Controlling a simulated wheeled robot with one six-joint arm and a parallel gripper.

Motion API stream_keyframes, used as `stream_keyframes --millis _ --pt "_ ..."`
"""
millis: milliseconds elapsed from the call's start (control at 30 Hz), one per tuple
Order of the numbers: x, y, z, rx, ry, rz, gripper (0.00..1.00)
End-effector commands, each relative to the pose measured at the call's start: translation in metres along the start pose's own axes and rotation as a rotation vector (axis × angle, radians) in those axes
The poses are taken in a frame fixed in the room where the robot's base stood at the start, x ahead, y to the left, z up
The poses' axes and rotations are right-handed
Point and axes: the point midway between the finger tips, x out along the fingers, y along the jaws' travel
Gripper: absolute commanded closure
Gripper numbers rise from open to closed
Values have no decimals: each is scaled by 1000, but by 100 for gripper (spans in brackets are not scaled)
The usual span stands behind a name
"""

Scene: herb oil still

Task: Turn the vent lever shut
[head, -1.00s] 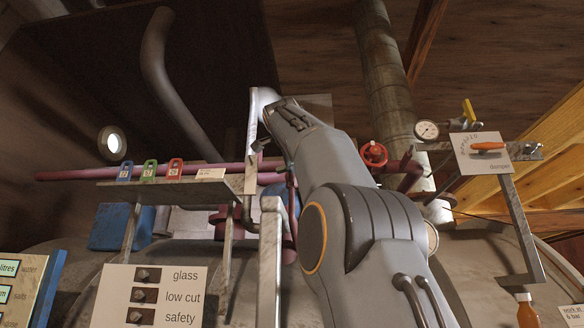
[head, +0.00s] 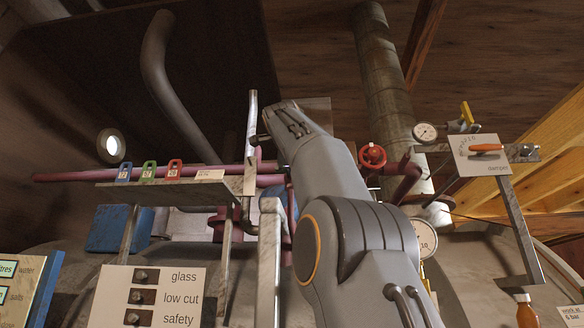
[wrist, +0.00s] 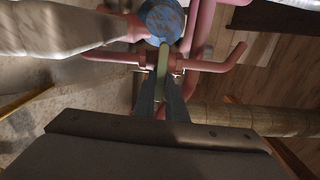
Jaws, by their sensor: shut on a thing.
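In the wrist view my gripper (wrist: 163,84) is shut on a narrow pale green bar, which I take to be the vent lever (wrist: 163,58). The bar runs up the picture between the fingertips, towards a blue, mottled round part (wrist: 162,20). A pink-red pipe (wrist: 112,56) passes beside the fingertips. In the head view my arm hides the fingertips and the held bar. No label on the bar can be read, and its exact angle on its pipe cannot be told.
A red valve wheel (head: 372,156) stands right of my arm. Farther right are a white panel with an orange lever (head: 485,148), a yellow handle (head: 467,111) and a gauge (head: 425,133). A shelf (head: 160,188) with coloured tags and a grey post (head: 271,250) stand left of my arm.

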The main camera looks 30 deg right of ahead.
Motion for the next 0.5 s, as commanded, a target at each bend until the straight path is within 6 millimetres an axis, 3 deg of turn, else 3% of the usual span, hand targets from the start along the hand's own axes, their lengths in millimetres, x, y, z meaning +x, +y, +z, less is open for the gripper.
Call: stream_keyframes --millis 67,100,200,500 --pt "1 2 0 1 1 5 100" --pt "1 2 0 1 1 5 86" --pt "1 2 0 0 1 4 71" --pt "-1 1 0 0 0 2 71"
